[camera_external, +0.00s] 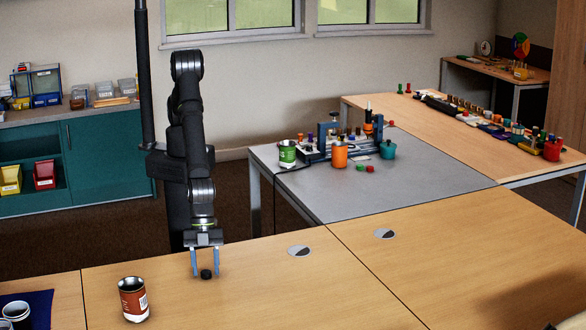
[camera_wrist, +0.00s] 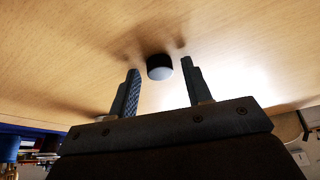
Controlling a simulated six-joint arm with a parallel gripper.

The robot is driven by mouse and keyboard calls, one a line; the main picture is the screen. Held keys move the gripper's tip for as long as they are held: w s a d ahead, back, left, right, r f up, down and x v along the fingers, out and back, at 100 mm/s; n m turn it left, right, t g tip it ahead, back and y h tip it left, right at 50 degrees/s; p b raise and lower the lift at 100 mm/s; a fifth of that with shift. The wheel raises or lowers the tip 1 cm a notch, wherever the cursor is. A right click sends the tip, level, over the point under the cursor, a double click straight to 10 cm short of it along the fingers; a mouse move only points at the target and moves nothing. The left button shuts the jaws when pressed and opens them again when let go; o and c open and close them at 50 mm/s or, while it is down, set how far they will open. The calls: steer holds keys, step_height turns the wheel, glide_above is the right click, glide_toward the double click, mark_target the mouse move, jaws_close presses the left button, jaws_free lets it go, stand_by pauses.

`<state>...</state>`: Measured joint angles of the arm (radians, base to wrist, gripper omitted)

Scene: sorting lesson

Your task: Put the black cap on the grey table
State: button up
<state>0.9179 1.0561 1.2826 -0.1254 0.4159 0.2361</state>
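The black cap (camera_external: 206,274) sits on the wooden table, just below my gripper. It also shows in the wrist view (camera_wrist: 159,67), near the tips of the fingers and between their lines. My gripper (camera_external: 206,275) points down and is open, one finger on each side of the cap; whether they touch it I cannot tell. In the wrist view my gripper (camera_wrist: 160,72) shows a wide gap with nothing clamped in it. The grey table (camera_external: 330,195) stands behind and to the right of the wooden table.
A brown-red can (camera_external: 133,299) stands left of the cap on the wooden table (camera_external: 240,305). On the grey table are a green can (camera_external: 287,154), an orange can (camera_external: 340,155), a teal pot (camera_external: 388,150) and a blue-grey device. The grey table's front part is clear.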

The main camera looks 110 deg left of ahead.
steer(key=w+v, duration=0.1)
steer(key=v, duration=1.6)
steer(key=shift+o, duration=0.7)
steer(key=shift+w+r, duration=0.1)
steer(key=shift+r, duration=0.25)
steer(key=x, duration=0.4)
steer(key=s+x, duration=0.1)
steer(key=x, duration=0.7)
steer(key=shift+s+a+f, duration=0.1)
steer(key=shift+s+f, duration=0.1)
steer(key=shift+f, duration=0.25)
steer(key=shift+x, duration=2.5)
steer(key=shift+w+d+r, duration=0.1)
steer(key=shift+w+d, duration=0.05)
steer(key=shift+d, duration=0.05)
